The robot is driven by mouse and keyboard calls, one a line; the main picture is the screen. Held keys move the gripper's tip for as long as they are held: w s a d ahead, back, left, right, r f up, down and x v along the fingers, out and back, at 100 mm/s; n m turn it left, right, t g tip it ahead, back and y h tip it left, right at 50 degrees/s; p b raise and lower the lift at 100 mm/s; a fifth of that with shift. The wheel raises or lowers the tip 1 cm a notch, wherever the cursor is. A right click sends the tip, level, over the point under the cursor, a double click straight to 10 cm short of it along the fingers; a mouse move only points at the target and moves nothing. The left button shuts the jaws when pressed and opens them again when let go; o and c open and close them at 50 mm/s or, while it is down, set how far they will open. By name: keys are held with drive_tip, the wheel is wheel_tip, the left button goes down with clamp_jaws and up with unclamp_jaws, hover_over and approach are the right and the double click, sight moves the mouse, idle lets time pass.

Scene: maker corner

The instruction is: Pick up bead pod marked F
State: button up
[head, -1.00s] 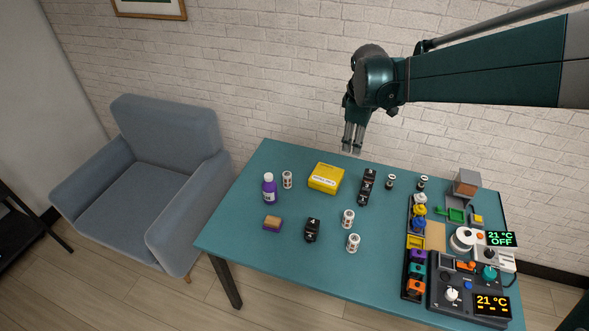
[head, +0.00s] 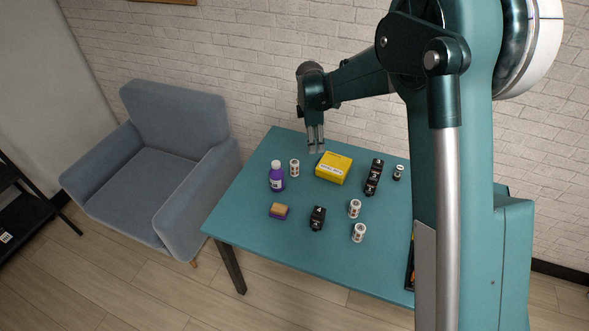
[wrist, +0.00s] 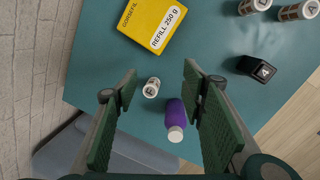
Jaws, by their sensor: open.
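My gripper (head: 316,150) is open and empty, above the back edge of the table, right of this pod. In the wrist view the pod appears between my spread fingers (wrist: 158,76), well beyond them.
A purple bottle (head: 277,176) stands close to the pod. My arm hides the table's right side.

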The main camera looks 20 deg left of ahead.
sight(294, 167)
drive_tip(key=a+f+n, duration=0.1)
drive_tip(key=a+f, duration=0.2)
drive_tip(key=a+f+n, duration=0.1)
drive_tip(key=a+f, duration=0.2)
drive_tip(key=f, duration=0.1)
drive_tip(key=a+f+n, duration=0.1)
drive_tip(key=a+f, duration=0.2)
drive_tip(key=f, duration=0.1)
drive_tip(key=shift+s+a+f+n+h, duration=0.2)
drive_tip(key=shift+a+n+h, duration=0.1)
drive_tip(key=shift+h, duration=0.1)
drive_tip(key=shift+w+d+f, duration=0.1)
drive_tip(key=shift+f, duration=0.55)
drive_tip(key=shift+w+d+f, duration=0.1)
drive_tip(key=shift+f, duration=0.5)
drive_tip(key=shift+f, duration=0.15)
drive_tip(key=shift+w+d+f, duration=0.15)
drive_tip(key=shift+f, duration=1.1)
drive_tip(key=shift+w+d+f, duration=0.1)
drive_tip(key=shift+w+f, duration=0.05)
drive_tip(key=shift+f, duration=1.05)
drive_tip(key=shift+c, duration=0.5)
drive_tip(key=c, duration=0.9)
